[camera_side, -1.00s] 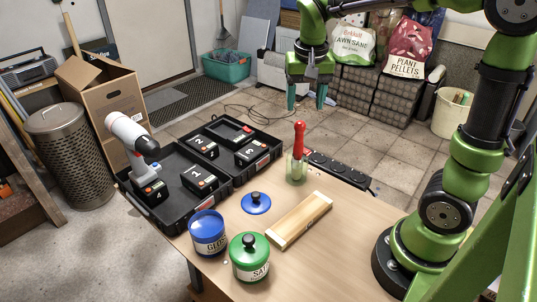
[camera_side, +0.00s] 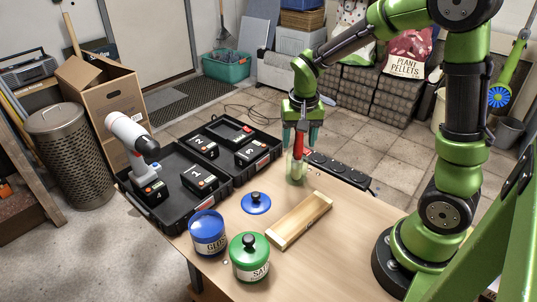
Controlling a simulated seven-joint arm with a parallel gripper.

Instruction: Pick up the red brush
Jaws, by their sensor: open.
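The red brush (camera_side: 298,143) stands upright in a small clear glass (camera_side: 296,172) near the back edge of the wooden table. Its red handle points up and its lower end is inside the glass. My gripper (camera_side: 300,146) points down at the top of the brush. Its fingers are open, one showing on each side of the red handle. Whether a finger touches the handle cannot be told from this side view.
A black power strip (camera_side: 340,168) lies just right of the glass. A black tool case (camera_side: 205,185) with batteries and a drill (camera_side: 133,138) is at left. A blue lid (camera_side: 256,203), blue jar (camera_side: 208,235), green jar (camera_side: 249,258) and wooden tray (camera_side: 300,222) stand in front.

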